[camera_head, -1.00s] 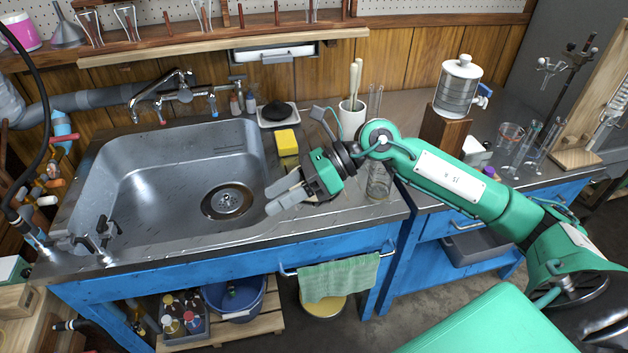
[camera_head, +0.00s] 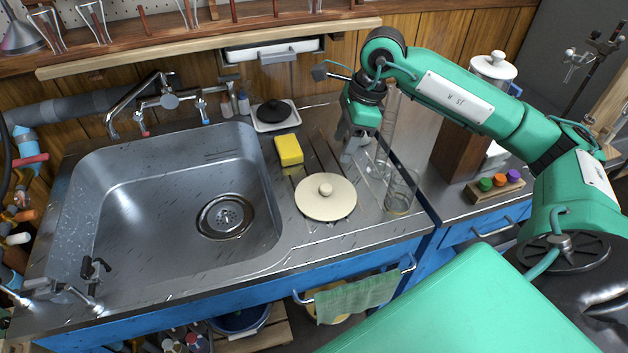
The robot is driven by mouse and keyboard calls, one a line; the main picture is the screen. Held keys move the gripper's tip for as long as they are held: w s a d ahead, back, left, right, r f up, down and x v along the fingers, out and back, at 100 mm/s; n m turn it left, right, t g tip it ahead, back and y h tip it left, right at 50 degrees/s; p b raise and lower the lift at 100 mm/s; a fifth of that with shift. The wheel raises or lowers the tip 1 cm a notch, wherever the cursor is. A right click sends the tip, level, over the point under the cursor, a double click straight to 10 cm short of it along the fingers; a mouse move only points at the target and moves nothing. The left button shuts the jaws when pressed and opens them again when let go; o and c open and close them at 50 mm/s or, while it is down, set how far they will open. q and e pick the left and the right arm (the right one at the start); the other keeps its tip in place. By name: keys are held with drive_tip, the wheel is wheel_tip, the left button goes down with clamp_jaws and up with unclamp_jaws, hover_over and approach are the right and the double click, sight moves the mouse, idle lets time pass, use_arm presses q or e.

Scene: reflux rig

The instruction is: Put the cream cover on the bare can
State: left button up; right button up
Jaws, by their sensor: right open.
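A round cream cover (camera_head: 326,197) with a cream knob on top lies level on the grooved drainboard right of the sink. Some shiny bits show under its front edge, and I cannot tell what is beneath it. I cannot make out a bare can. My right gripper (camera_head: 352,150) is open and points down, behind and to the right of the cover, apart from it. It is near tall clear glassware, and I see nothing held in it. My left gripper is not in view.
A clear glass beaker (camera_head: 400,192) stands right of the cover. A yellow sponge (camera_head: 289,150) and a dish with a black item (camera_head: 274,113) are behind it. The empty sink (camera_head: 170,190) lies left. A wooden block (camera_head: 462,150) stands at right.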

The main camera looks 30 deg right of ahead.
hover_over(327, 187)
drive_tip(key=d, duration=0.1)
wheel_tip(327, 187, down, 8)
drive_tip(key=shift+s+d+x, duration=0.15)
drive_tip(key=shift+x, duration=1.15)
drive_tip(key=shift+s+d+x, duration=0.15)
drive_tip(key=shift+x, duration=1.2)
drive_tip(key=shift+f, duration=0.1)
drive_tip(key=shift+c, duration=0.4)
drive_tip(key=c, duration=1)
